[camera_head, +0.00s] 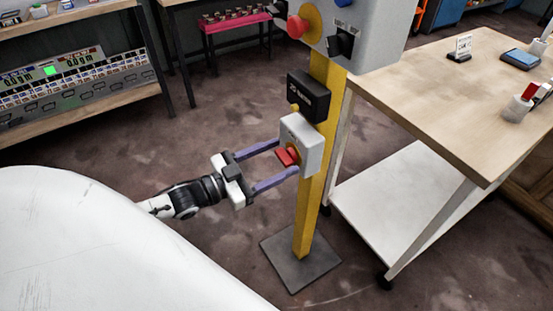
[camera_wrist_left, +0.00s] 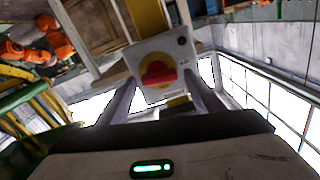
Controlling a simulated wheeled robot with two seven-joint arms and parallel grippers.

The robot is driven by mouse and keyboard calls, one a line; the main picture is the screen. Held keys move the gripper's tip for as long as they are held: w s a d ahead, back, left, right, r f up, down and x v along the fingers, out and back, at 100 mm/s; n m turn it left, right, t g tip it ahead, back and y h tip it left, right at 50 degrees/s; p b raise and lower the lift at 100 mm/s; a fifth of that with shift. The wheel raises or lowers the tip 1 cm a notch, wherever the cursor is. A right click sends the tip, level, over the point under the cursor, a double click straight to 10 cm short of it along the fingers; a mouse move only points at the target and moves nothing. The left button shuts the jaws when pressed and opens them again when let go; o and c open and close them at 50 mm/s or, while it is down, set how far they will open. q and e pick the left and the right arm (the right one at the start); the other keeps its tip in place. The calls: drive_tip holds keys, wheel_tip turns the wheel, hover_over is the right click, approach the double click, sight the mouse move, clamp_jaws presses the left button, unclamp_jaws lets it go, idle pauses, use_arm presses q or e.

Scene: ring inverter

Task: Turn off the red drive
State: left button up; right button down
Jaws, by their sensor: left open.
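The red drive switch is a red knob (camera_head: 288,156) on a yellow disc, set on a light grey box fixed to a yellow post (camera_head: 314,190). In the left wrist view the red knob (camera_wrist_left: 158,73) lies roughly crosswise, on the yellow disc of the grey box (camera_wrist_left: 160,60). My left gripper (camera_head: 288,158) is open, its two purple fingers reaching toward the box, one on either side of the knob. I cannot tell whether the fingers touch the box or knob. My right gripper is not in view.
A black box (camera_head: 308,96) sits above on the same post, below a grey panel (camera_head: 372,35) with a red button (camera_head: 297,26). The post stands on a dark base plate (camera_head: 300,260). A wooden table (camera_head: 440,95) stands close on the right. The floor left of the post is open.

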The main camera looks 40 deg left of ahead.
use_arm(q)
drive_tip(key=c, duration=1)
drive_tip(key=shift+r+n+p, duration=0.15)
drive_tip(key=shift+n+p, duration=0.25)
drive_tip(key=shift+p, duration=0.15)
drive_tip(key=shift+c, duration=0.2)
drive_tip(key=shift+a+n+p, duration=0.1)
drive_tip(key=shift+n+p, duration=0.25)
drive_tip(key=shift+n, duration=0.45)
drive_tip(key=shift+f, duration=0.25)
drive_tip(key=o, duration=1)
drive_tip(key=shift+o, duration=0.2)
